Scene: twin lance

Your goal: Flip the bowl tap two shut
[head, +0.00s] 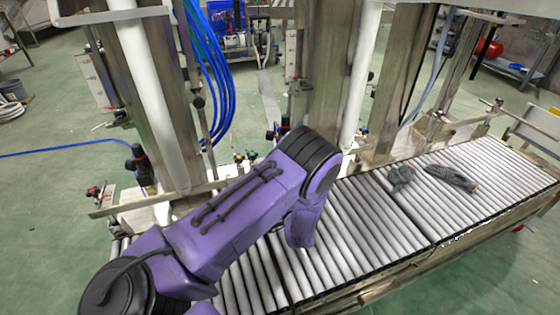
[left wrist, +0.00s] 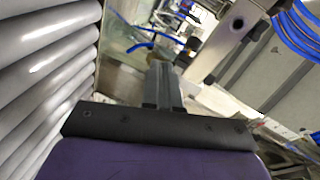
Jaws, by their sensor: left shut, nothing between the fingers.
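I cannot tell for sure which fitting is bowl tap two. Small dark valve-like fittings stand along the far side of the conveyor in the head view, one with a blue part (head: 278,132) near the middle and one with a red part (head: 95,192) at the left. My left arm reaches over the rollers in the head view, and its gripper is hidden behind the purple forearm. In the left wrist view my left gripper (left wrist: 163,85) is shut and empty, its fingers pointing toward blurred pipework and a blue tube (left wrist: 138,47). My right gripper is not in view.
A roller conveyor (head: 340,235) runs along the front, with dark gloves (head: 450,178) lying on it at the right. Steel posts (head: 335,80) and white columns rise behind it. Blue hoses (head: 215,70) hang between the posts. Green floor is open at the left.

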